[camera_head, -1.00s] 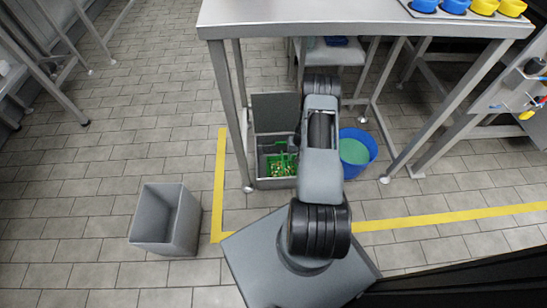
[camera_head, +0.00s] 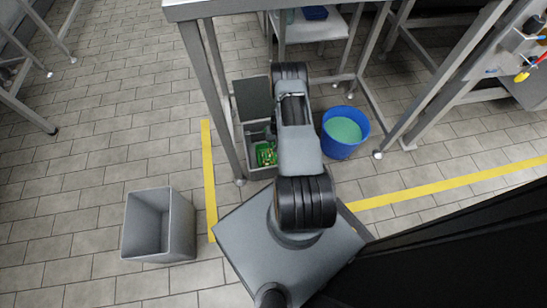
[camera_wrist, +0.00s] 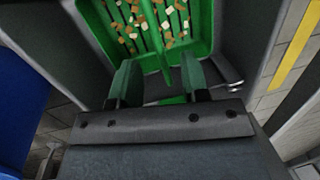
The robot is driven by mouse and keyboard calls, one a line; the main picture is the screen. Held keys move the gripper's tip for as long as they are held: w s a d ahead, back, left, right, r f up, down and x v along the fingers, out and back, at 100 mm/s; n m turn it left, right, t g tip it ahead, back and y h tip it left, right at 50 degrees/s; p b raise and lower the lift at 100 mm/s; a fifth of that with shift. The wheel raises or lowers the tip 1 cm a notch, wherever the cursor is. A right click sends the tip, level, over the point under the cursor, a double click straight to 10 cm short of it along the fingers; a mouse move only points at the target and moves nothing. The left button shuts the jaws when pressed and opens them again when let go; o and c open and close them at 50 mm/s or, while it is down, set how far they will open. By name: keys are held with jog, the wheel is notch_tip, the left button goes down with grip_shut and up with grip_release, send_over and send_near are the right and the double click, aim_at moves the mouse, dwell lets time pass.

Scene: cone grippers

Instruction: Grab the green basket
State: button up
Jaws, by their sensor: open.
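The green basket (camera_head: 265,153) sits inside a grey bin (camera_head: 262,173) with its lid standing open, under the steel table. In the wrist view the basket (camera_wrist: 205,32) is at the top centre, with brown and pale pieces in it. My gripper (camera_wrist: 158,66) is open in the wrist view, its two fingers apart and reaching to the basket's near edge. A green part of the basket shows between the fingers. I cannot tell whether they touch it. In the head view my arm hides the gripper and part of the basket.
A blue bucket (camera_head: 346,133) with green contents stands right of the bin. An empty grey container (camera_head: 158,226) is on the floor at left. The steel table (camera_head: 225,8) and its legs stand close around the bin. Yellow tape (camera_head: 208,180) marks the floor.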

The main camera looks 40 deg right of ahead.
jog(key=f+b, duration=0.2)
jog(key=f, duration=0.1)
jog(key=f+b, duration=0.1)
jog(key=f, duration=0.1)
jog(key=shift+a+f, duration=0.1)
jog(key=shift+a, duration=0.25)
grip_shut()
